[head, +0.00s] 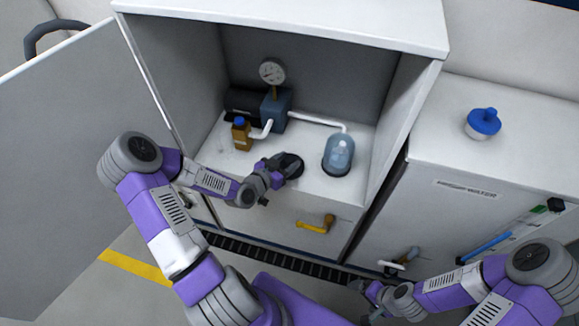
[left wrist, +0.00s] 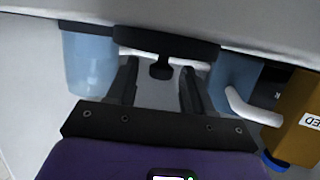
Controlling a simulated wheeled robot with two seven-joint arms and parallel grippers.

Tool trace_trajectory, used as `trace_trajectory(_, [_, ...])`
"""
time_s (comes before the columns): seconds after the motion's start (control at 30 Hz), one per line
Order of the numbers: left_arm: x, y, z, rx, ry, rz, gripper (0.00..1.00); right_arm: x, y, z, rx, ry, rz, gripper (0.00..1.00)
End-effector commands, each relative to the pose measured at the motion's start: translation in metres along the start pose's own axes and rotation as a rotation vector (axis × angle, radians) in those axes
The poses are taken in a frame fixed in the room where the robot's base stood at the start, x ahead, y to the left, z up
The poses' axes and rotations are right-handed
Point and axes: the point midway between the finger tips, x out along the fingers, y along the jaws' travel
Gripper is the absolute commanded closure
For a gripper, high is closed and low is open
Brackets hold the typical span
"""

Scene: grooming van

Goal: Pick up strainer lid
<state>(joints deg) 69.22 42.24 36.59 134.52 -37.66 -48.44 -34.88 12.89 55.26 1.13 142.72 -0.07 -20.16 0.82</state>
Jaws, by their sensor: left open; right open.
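A dark round lid with a short knob, which looks like the strainer lid (head: 292,163), lies on the white cabinet shelf. It also shows in the left wrist view (left wrist: 140,38), with its knob pointing toward my gripper. My left gripper (head: 277,166) is at the lid and partly hides it in the head view. In the left wrist view the fingers of my left gripper (left wrist: 158,88) are apart, one on each side of the knob, with gaps. A clear bluish strainer bowl (head: 339,155) stands to the lid's right. My right gripper (head: 372,298) is open, low near the right cabinet.
A pump with a gauge (head: 272,72) and white pipes stands behind the lid. A brown bottle (head: 242,136) with a blue cap is to the left. A yellow-handled valve (head: 317,223) sticks out below the shelf. The cabinet door (head: 75,150) stands open. A blue cap (head: 484,121) tops the right cabinet.

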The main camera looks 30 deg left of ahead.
Motion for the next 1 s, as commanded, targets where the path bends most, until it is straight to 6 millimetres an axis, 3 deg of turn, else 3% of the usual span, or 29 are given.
trace_trajectory(0.1, [0.0126,0.0001,0.0004,0.0,0.001,0.0,0.49,0.0041,0.0015,-0.0003,0.0,0.0,0.0,0.07])
trace_trajectory(0.37, [0.0147,-0.0004,-0.0009,0.0,0.0,-0.001,0.49,0.0035,0.0012,-0.0004,0.0,0.001,0.0,0.07])
trace_trajectory(0.7, [0.0143,-0.0005,-0.0007,0.0,0.0,-0.001,0.99,0.0036,0.0012,-0.0004,0.0,0.001,0.0,0.07])
trace_trajectory(1.0, [0.0131,-0.0006,-0.0051,0.001,0.0,-0.001,1.0,0.0016,0.0005,-0.0003,0.0,0.0,0.0,0.07])
